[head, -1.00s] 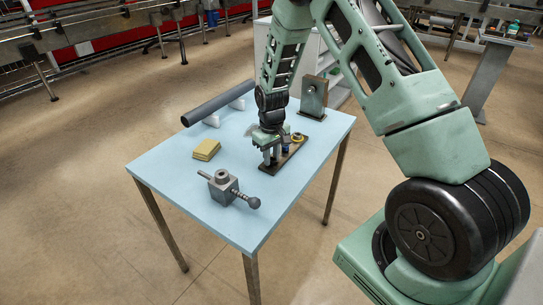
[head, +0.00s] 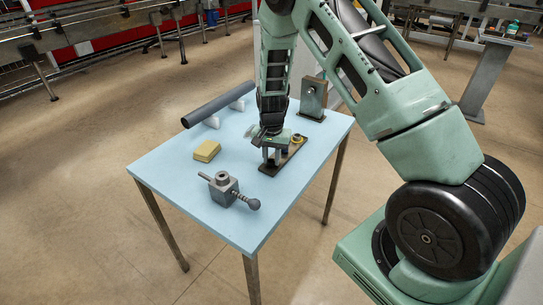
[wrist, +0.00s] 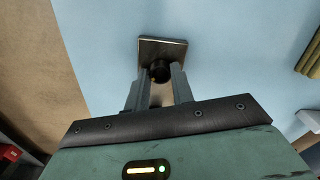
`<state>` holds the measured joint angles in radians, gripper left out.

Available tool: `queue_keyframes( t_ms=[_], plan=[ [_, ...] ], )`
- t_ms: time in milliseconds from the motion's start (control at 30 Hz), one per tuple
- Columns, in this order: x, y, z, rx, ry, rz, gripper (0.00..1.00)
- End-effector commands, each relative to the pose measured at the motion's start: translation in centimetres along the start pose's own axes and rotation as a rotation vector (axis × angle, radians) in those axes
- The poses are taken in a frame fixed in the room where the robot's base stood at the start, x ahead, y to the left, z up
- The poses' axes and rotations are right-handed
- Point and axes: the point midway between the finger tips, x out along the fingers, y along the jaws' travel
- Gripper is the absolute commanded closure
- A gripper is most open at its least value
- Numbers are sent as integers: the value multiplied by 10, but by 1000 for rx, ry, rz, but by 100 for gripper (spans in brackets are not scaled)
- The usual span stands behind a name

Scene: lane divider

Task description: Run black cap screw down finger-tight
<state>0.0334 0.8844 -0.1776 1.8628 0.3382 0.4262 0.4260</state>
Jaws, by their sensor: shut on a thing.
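The black cap screw (wrist: 160,71) shows in the wrist view as a dark round head between my two fingertips. My gripper (wrist: 160,80) is shut on it. Below it is a dark metal plate (wrist: 176,43), which lies on the light blue table. In the head view my gripper (head: 272,160) points down at the near end of this plate (head: 293,152), and it hides the screw there. How deep the screw sits cannot be seen.
On the table (head: 200,173) a grey vise-like block with a ball-ended handle (head: 224,190) stands in front. A yellow pad stack (head: 206,151) lies left, a dark tube on white supports (head: 215,104) behind it. An upright metal block (head: 313,98) stands at the back right.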

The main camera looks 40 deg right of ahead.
Motion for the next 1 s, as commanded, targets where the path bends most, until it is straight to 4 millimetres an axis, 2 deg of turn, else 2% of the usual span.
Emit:
queue_keyframes(
  t_ms=[33,500,1000],
  plan=[
    [-5,-4,-2,40,7,-7,99],
    [-5,-4,-3,435,8,-11,99],
    [-4,-3,-3,605,8,-12,99]
  ],
)
